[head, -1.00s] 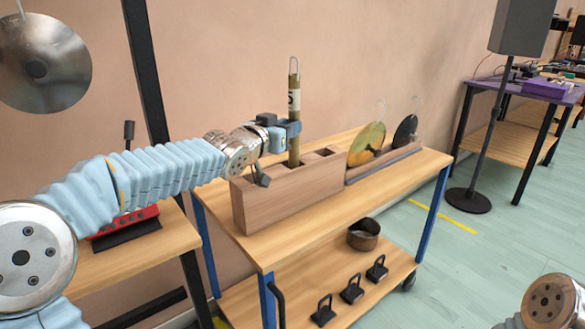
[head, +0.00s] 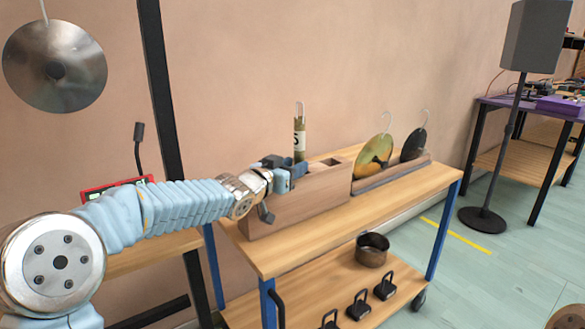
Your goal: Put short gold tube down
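The short gold tube (head: 299,141) stands upright at the long wooden block (head: 315,192), with a pale label band and a wire loop on top. Its lower part is hidden behind my gripper and the block. My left gripper (head: 296,171) is at the tube just below the label, low by the block's top. Its fingertips are small and partly hidden, so I cannot tell whether they grip the tube. My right gripper is out of view.
The block stands on a wooden cart (head: 405,194). A gold disc (head: 372,154) and a dark disc (head: 413,144) stand in a rack to its right. A metal pot (head: 372,250) and several black padlock-like weights are on the lower shelf. A grey disc (head: 54,66) hangs at left.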

